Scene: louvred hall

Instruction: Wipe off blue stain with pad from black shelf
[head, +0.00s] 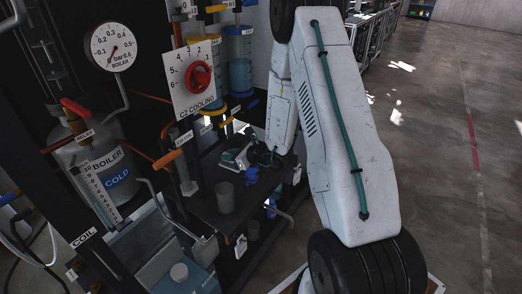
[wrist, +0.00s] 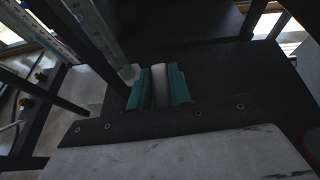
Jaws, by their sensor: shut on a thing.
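The black shelf (head: 203,209) is a dark flat plate in the middle of the rig in the head view. Its dark surface (wrist: 225,72) also fills the middle and right of the wrist view. My gripper (head: 236,157) is low over the back part of the shelf. In the wrist view its teal fingers (wrist: 159,88) are shut on a pale pad (wrist: 158,84), of which only a narrow strip shows between them. I cannot tell whether the pad touches the shelf. I cannot make out a blue stain on the shelf in either view.
A small blue item (head: 252,176) is near the shelf's right side. The C2 cooling panel (head: 193,80) and boiler vessel (head: 98,165) stand left. Open floor (head: 450,170) lies right.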

